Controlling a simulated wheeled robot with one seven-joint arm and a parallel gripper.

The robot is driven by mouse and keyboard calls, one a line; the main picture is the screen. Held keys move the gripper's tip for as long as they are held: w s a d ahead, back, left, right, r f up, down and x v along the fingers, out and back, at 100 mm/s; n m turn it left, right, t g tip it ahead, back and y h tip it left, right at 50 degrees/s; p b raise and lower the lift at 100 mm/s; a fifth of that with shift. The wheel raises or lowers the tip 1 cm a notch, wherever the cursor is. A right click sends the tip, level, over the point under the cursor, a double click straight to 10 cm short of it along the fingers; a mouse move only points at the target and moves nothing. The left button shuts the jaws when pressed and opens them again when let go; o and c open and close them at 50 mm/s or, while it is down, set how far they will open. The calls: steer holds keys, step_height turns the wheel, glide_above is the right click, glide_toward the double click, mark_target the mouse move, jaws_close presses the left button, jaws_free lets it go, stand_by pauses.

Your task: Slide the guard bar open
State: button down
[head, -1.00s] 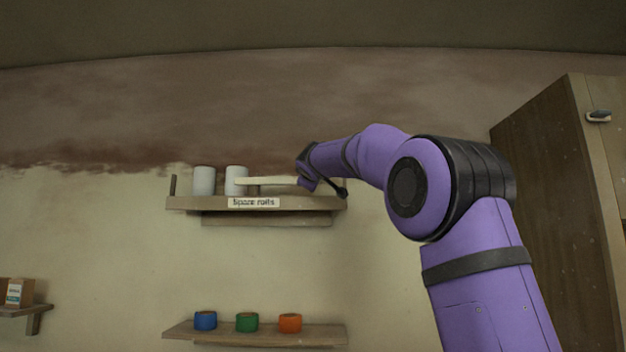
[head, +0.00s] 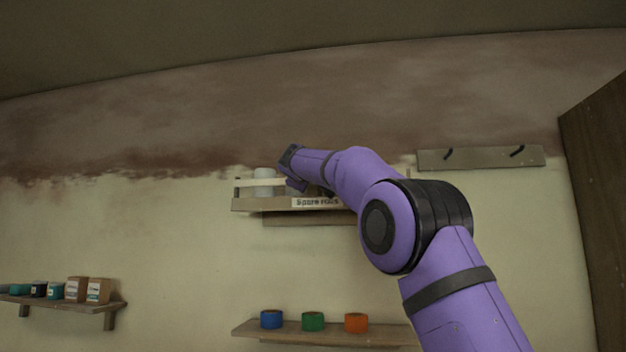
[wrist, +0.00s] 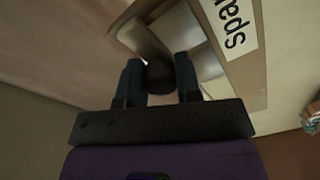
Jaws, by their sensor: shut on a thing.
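The guard bar (head: 258,183) is a pale strip across the front of the wall shelf labelled "Spare rolls" (head: 316,203). Its left end is near the shelf's left end and it crosses in front of a white roll (head: 265,174). My gripper (head: 292,184) is at the bar's visible right part and hides what lies behind it. In the wrist view, my gripper (wrist: 159,80) is shut on a dark round knob (wrist: 160,76), with a finger on each side. Pale rolls (wrist: 148,46) show beyond the knob. My arm hides the shelf's right part.
A lower shelf (head: 290,330) holds blue, green and orange rolls. A shelf at lower left (head: 112,305) holds boxes and small jars. A hook board (head: 480,158) is on the wall at right, beside a tall dark wooden panel (head: 595,190).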

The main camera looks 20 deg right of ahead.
steer(key=shift+w+a+r, duration=0.1)
steer(key=shift+a, duration=0.05)
steer(key=c, duration=1.3)
jaws_free()
steer(key=o, duration=0.5)
steer(key=shift+w, duration=0.15)
steer(key=v, duration=1)
steer(key=shift+s, duration=0.4)
steer(key=shift+a, duration=0.15)
